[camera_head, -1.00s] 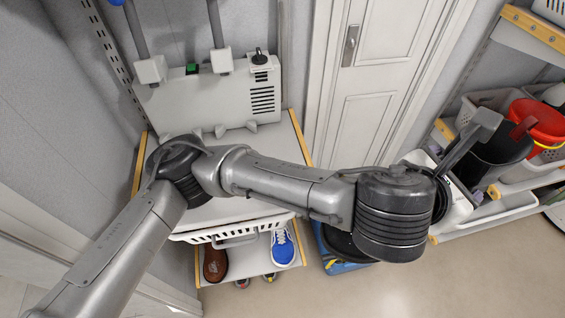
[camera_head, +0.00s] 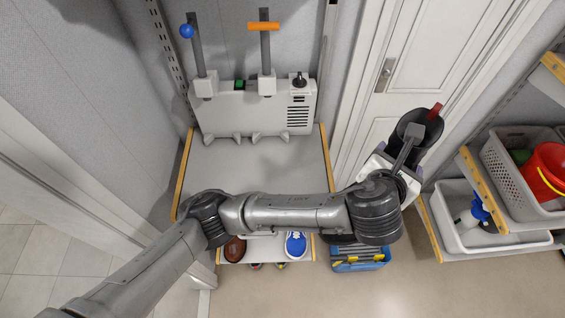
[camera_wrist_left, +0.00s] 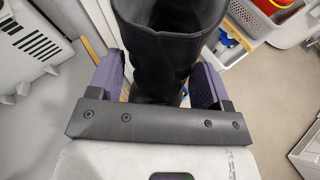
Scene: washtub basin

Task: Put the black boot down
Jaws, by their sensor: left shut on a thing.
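The black boot (camera_head: 418,128) is held up in front of the door in the head view, its opening upward and a small red part at its rim. My left gripper (camera_head: 392,160) is shut on it. In the left wrist view the boot's shaft (camera_wrist_left: 165,55) stands between the two purple fingers of the gripper (camera_wrist_left: 158,78); its lower part is hidden behind the gripper. My right gripper is not in view.
A bare grey bench top (camera_head: 255,165) lies left of the boot, with a grey machine with levers (camera_head: 250,108) behind it. A brown shoe (camera_head: 235,249) and blue shoe (camera_head: 296,244) sit below. A blue toolbox (camera_head: 360,262) is on the floor. Right are a white tray (camera_head: 500,240) and red bucket (camera_head: 547,172).

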